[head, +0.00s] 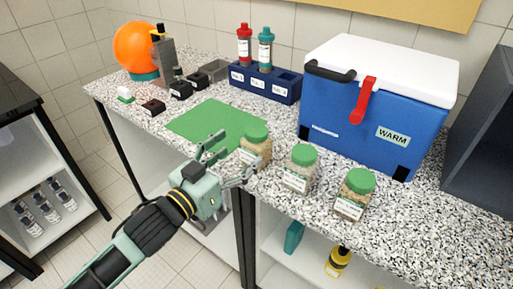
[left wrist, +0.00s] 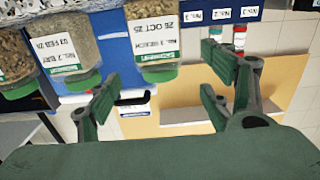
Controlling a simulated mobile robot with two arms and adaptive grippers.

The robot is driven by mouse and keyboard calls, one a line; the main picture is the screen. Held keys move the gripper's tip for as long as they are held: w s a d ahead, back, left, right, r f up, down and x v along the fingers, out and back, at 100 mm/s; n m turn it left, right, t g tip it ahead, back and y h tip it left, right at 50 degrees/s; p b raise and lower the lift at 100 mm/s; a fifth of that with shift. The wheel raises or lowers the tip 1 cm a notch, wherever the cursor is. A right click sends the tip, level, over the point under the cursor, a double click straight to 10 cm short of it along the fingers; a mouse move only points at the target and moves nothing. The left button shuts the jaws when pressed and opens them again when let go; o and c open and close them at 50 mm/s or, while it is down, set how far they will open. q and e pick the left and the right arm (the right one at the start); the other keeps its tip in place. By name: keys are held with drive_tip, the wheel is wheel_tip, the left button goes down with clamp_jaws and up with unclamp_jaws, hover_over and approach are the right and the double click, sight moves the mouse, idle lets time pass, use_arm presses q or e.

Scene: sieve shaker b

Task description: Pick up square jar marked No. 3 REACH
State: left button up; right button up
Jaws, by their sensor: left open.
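The jar marked No. 3 REACH (head: 256,150) is a clear square jar of pale grains with a green lid. It stands upright on the speckled counter, leftmost of three similar jars in the head view. In the left wrist view, where the scene appears upside down, its label (left wrist: 155,35) reads No. 3 REACH. My left gripper (head: 234,160) is open and empty, with its fingers beside this jar. In the left wrist view the spread fingers (left wrist: 158,95) show below the jar's lid. I cannot tell whether they touch it. My right gripper is not in view.
The middle jar (head: 300,170) and right jar (head: 355,196) stand close by. A blue cooler marked WARM (head: 375,125) is behind them. A blue rack (head: 265,84) holds two bottles. A green mat (head: 205,122) lies clear to the left.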

sight(256, 138)
use_arm(q)
drive_tip(key=shift+w+d+r, duration=0.1)
drive_tip(key=shift+w+d, duration=0.15)
drive_tip(key=shift+w, duration=0.05)
drive_tip(key=x, duration=0.4)
drive_tip(key=p+x, duration=0.1)
drive_tip(key=x, duration=0.2)
drive_tip(key=shift+d+f, duration=0.1)
drive_tip(key=shift+f, duration=0.15)
drive_tip(key=c, duration=1.5)
drive_tip(key=shift+r, duration=0.1)
drive_tip(key=shift+c, duration=0.6)
